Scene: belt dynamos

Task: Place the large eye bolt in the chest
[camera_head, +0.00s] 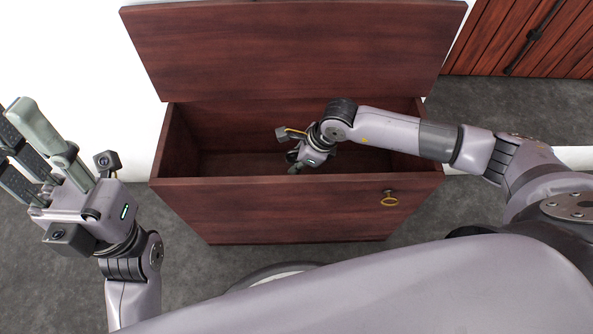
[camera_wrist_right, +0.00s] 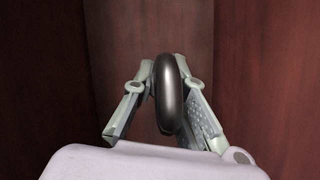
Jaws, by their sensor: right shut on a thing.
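The chest (camera_head: 280,210) is dark red wood and stands in front of me with its lid (camera_head: 295,50) raised. My right gripper (camera_head: 295,166) reaches into the chest opening, behind the front wall's top edge. In the right wrist view, my right gripper (camera_wrist_right: 165,108) is shut on the large eye bolt (camera_wrist_right: 170,95), whose dark metal ring shows between the fingers. The rest of the bolt is hidden, and the chest's inner walls (camera_wrist_right: 265,70) surround it. My left gripper (camera_head: 25,150) is open and empty, outside the chest at the left.
A red plank panel (camera_head: 535,40) with a black bar is at the back right. The grey floor (camera_head: 500,110) around the chest is clear. The visible chest interior (camera_head: 230,162) looks empty apart from my right gripper and its load.

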